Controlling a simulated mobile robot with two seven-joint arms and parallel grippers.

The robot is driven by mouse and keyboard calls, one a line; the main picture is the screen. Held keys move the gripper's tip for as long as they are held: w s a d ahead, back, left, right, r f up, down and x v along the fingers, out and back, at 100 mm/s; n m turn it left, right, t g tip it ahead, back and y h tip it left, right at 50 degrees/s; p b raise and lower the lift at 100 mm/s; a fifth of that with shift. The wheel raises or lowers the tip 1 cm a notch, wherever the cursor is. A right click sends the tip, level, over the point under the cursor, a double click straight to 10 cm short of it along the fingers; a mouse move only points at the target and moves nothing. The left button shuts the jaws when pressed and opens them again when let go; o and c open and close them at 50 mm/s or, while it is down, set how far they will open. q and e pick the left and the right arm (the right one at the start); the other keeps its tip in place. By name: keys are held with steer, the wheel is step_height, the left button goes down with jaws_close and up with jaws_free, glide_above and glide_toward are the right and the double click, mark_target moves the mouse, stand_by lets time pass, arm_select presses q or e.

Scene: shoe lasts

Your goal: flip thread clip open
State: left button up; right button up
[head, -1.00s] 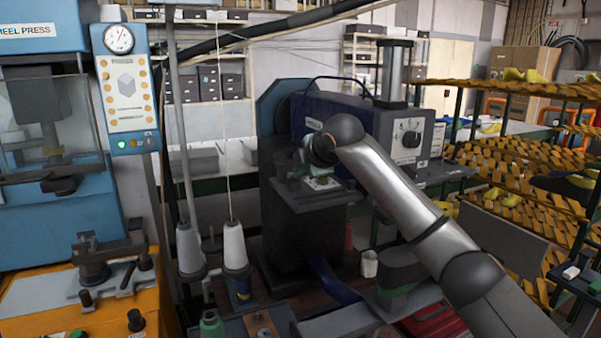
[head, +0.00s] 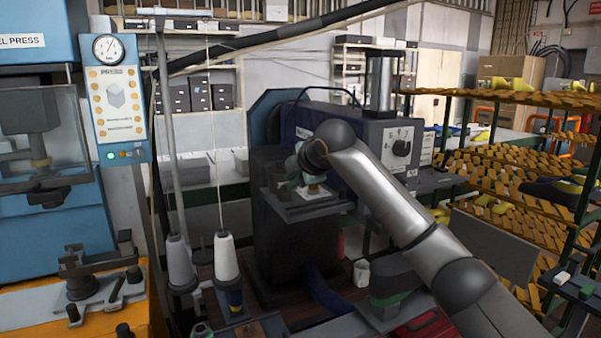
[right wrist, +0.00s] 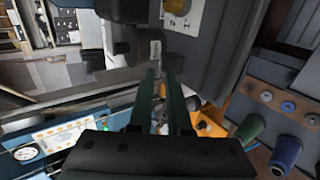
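My right gripper (head: 291,170) is in front of the dark blue machine, above its small work plate (head: 308,208). In the right wrist view its two green fingers (right wrist: 163,76) stand apart with a gap between them, and no held thing shows. I cannot pick out the thread clip for sure in either view. A thin thread (head: 212,140) rises from a white thread cone (head: 226,258) left of the machine. A second white cone (head: 180,262) stands beside it. My left gripper is not in view.
The dark blue machine (head: 350,120) stands close behind my right gripper. A light blue press (head: 45,235) with a gauge panel (head: 118,98) is at the left. Racks of yellow-brown slats (head: 500,180) fill the right. A white cup (head: 361,272) stands below my arm.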

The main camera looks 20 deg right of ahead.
steer(key=b+v, duration=0.2)
steer(key=v, duration=0.9)
steer(key=shift+s+r, duration=0.15)
steer(key=shift+s, duration=0.15)
steer(key=shift+o, duration=0.3)
